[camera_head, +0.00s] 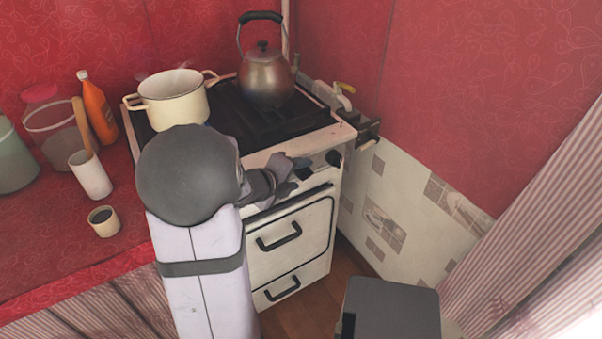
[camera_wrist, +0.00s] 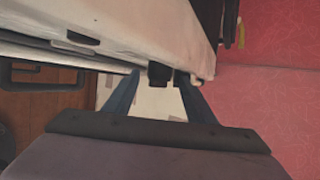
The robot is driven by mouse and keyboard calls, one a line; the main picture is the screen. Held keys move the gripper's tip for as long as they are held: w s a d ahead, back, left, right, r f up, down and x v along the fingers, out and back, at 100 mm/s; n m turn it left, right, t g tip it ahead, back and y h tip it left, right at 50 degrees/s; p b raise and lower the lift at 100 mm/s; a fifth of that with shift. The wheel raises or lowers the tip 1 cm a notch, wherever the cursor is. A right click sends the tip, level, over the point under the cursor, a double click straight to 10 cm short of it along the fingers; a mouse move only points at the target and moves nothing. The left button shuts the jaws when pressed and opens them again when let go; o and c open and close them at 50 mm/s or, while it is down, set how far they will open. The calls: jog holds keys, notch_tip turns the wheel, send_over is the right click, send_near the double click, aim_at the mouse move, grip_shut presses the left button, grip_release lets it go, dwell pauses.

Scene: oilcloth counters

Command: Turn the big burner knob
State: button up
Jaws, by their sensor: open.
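The white stove (camera_head: 290,245) stands in the corner, with dark burner knobs along its front panel. One dark knob (camera_head: 334,157) shows clearly at the right end of the panel in the head view. My gripper (camera_head: 292,174) is at the panel, left of that knob. Its fingers are open. In the wrist view, a dark knob (camera_wrist: 158,73) shows between the fingertips of my gripper (camera_wrist: 158,78), and another dark shape lies by the right finger. I cannot tell whether the fingers touch a knob, or which knob is the big one. My arm hides the panel's left part.
A cream pot (camera_head: 175,100) and a kettle (camera_head: 266,80) stand on the stove top. An orange bottle (camera_head: 97,110), a white cup (camera_head: 91,176) and a small dark-filled cup (camera_head: 104,221) are on the red counter (camera_head: 60,235). The tiled wall (camera_head: 400,215) is close on the right.

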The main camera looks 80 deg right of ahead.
jog(key=shift+p+v, duration=0.4)
jog(key=shift+v, duration=2.05)
